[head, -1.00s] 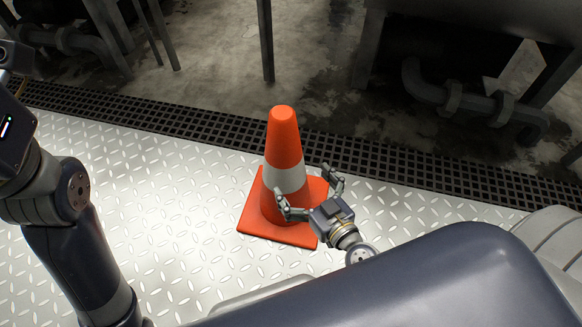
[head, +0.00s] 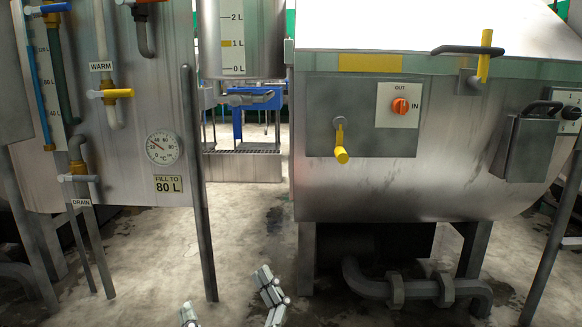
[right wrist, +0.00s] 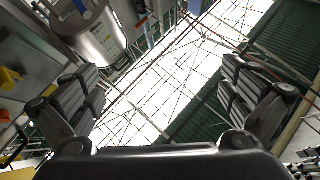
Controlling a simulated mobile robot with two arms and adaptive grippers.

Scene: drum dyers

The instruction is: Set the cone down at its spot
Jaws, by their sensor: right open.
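The orange cone is out of view in both current views, and so is the floor around where it stood. My right gripper (head: 227,292) shows only as its fingers at the bottom edge of the head view, spread apart. In the right wrist view the same gripper (right wrist: 160,72) is open, with its two padded fingers wide apart and nothing between them. Behind them that view shows the roof. My left gripper is in neither view.
A steel drum machine (head: 400,190) with a yellow handle (head: 341,148) and an orange knob (head: 400,106) stands ahead on the right. A steel tank (head: 140,180) with a dial gauge (head: 161,147) stands on the left. Bare concrete floor (head: 250,215) lies between them.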

